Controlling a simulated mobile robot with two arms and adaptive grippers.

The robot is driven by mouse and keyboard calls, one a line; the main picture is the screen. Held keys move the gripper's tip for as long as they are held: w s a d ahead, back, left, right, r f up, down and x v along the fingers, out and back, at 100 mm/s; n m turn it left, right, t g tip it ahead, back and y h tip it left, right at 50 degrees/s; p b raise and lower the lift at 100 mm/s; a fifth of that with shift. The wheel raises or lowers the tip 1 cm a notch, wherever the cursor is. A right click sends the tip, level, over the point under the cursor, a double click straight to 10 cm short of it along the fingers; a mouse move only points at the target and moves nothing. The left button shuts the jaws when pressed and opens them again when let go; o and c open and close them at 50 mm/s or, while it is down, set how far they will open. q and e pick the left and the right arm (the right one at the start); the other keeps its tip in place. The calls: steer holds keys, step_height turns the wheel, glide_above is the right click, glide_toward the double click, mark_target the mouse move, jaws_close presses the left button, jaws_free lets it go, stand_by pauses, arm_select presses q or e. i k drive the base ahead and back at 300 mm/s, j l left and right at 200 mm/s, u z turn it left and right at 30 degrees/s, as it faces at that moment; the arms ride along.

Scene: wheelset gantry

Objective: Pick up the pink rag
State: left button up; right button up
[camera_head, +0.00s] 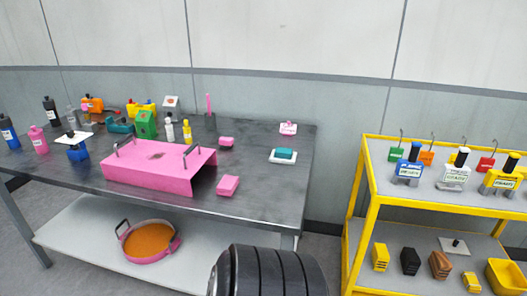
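Several pink items lie on the dark metal table (262,178), and I cannot tell for certain which is the rag. A flat pink block-like piece (228,186) lies beside the right end of the pink bridge-shaped cover (150,177). A smaller pink piece (226,142) lies farther back. A pink-and-white item (288,128) sits near the table's back right. A teal block (284,154) rests on a white pad at the right. Neither of my grippers is in view.
Bottles, a green box (146,124) and other small items crowd the table's left and back. A round pan (150,241) sits on the lower shelf. A yellow rack (366,208) with tools stands to the right. The table's front right is mostly clear.

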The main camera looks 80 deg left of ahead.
mark_target(227, 186)
steer(key=u, duration=3.05)
